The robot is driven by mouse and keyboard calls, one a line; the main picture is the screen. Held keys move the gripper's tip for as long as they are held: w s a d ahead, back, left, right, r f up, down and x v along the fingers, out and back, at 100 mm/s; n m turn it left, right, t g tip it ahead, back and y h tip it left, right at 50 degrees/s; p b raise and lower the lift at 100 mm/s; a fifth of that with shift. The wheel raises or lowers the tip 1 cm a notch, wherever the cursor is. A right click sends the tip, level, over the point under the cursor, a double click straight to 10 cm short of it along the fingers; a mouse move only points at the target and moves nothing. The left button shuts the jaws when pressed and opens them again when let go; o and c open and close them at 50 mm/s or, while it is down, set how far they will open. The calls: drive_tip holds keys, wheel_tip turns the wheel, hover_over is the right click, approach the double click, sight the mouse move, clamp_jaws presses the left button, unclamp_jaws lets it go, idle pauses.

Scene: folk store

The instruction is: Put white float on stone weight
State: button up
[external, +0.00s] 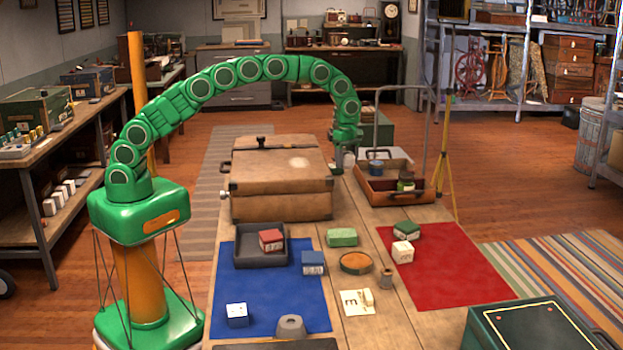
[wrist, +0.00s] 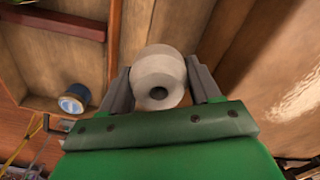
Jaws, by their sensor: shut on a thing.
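The white float (wrist: 158,68) is a round whitish piece with a dark hole in its end. My gripper (wrist: 161,82) is shut on it, with one grey finger on each side. In the external view my gripper (external: 347,142) is at the far end of the table, just right of the big tan case, and a bit of the float (external: 348,159) shows below it. A grey, rounded stone-like piece (external: 290,326), likely the stone weight, stands at the front edge of the blue mat, far from my gripper.
The tan case (external: 280,185) stands between my arm's base and gripper. Blocks, a grey tray (external: 261,259), a round orange-topped dish (external: 356,263) and a small spool (external: 387,279) occupy the nearer table.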

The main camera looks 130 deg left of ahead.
wheel_tip(320, 180, up, 11)
drive_tip(key=shift+f, duration=0.15)
drive_tip(key=w+d+m, duration=0.3)
drive_tip(key=w+d, duration=0.3)
drive_tip(key=d, duration=0.5)
drive_tip(key=w+d+m, duration=0.2)
drive_tip(key=w+d, duration=0.5)
drive_tip(key=d, duration=0.3)
drive_tip(key=w+d+m, duration=0.3)
drive_tip(key=w+d, duration=0.3)
drive_tip(key=d, duration=0.5)
drive_tip(key=d+m, duration=0.8)
drive_tip(key=d, duration=2.7)
hover_over(293, 320)
drive_tip(key=shift+s+f, duration=0.15)
drive_tip(key=shift+f, duration=7.25)
drive_tip(key=shift+w+f, duration=0.2)
